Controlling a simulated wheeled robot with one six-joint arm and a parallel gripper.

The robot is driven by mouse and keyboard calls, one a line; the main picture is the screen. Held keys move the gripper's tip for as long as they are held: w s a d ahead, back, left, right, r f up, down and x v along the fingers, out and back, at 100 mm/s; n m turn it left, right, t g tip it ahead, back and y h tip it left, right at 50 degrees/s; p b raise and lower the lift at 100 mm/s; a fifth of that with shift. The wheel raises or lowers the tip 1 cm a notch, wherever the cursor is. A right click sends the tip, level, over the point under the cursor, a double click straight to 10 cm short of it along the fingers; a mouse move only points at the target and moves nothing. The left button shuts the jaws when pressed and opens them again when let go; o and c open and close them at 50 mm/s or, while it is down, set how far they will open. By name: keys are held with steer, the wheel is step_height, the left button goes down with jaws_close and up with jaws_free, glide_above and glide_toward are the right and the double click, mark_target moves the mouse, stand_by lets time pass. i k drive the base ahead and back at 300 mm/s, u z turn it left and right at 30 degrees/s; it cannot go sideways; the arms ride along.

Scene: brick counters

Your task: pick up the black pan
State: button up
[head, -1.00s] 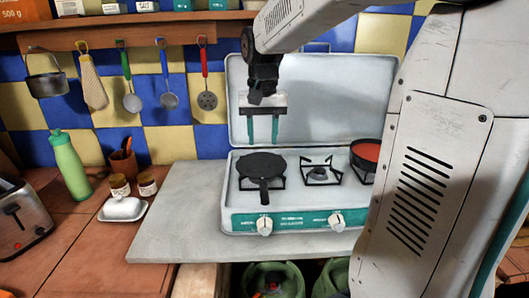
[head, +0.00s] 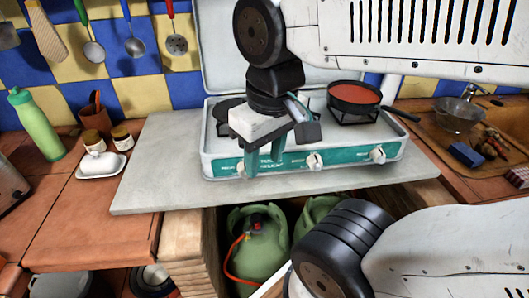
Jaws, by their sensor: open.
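The black pan (head: 226,109) sits on the left burner of the white and teal camping stove (head: 337,154). Only its left part shows; my gripper and wrist hide the rest, including its handle. My gripper (head: 263,160) has teal fingers and is open, pointing down in front of the pan at the stove's front left. I cannot tell whether the handle lies between the fingers.
A second pan with red contents (head: 355,95) stands on the right burner. The raised stove lid (head: 222,62) is behind. A butter dish (head: 101,165), jars and a green bottle (head: 36,125) stand left. A sink (head: 493,145) is right; a gas cylinder (head: 256,250) is below.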

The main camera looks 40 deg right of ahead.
mark_target(353, 97)
steer(key=z, duration=0.05)
steer(key=k, duration=0.5)
steer(key=z, duration=2.4)
steer(key=k, duration=0.7)
steer(key=u, duration=0.95)
steer(key=i, duration=0.95)
steer(key=z, duration=0.7)
